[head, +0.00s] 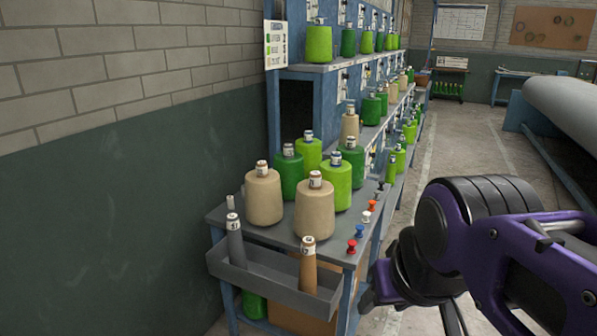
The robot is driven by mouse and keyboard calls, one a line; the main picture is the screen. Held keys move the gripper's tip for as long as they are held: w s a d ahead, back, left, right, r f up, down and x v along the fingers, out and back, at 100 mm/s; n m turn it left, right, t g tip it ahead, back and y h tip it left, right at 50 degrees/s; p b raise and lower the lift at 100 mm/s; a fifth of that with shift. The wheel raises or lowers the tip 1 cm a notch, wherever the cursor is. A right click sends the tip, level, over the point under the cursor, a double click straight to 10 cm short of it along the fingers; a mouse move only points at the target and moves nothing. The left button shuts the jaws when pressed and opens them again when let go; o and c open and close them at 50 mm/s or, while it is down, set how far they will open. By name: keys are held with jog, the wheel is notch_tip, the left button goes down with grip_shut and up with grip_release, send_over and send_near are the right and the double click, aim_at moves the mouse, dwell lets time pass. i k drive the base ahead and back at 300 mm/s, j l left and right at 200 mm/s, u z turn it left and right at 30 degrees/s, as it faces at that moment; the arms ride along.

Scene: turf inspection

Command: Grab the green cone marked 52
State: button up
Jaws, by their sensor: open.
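Several green yarn cones stand upright on the near bench: a dark green cone (289,172), a bright green cone (308,152), a bright green cone (338,186) and a dark green cone (352,163). Each has a small pale label at its top. The numbers are too small to read, so I cannot tell which is marked 52. My gripper (412,305) is at the lower right, apart from the cones and right of the bench. It is open, its fingers only partly shown at the picture's bottom, and I see nothing between them.
Two beige cones (263,196) stand in front of the green ones. A front tray (265,287) holds a grey and a brown slim cone. Small coloured spools (359,231) line the bench's right edge. Shelves (325,68) carry more cones. The aisle (465,150) is clear; a large roller (565,100) stands right.

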aim_at(352, 152)
jog(key=k+u, duration=0.15)
jog(key=u, duration=0.25)
jog(key=k+j+u, duration=0.1)
jog(key=u, duration=0.25)
jog(key=l+u, duration=0.15)
jog(key=u, duration=1.05)
jog(key=l, duration=1.25)
jog(key=k+l, duration=0.1)
jog(key=l, duration=2.35)
jog(key=k+l, duration=0.1)
jog(key=l, duration=1.15)
jog(key=u, duration=0.05)
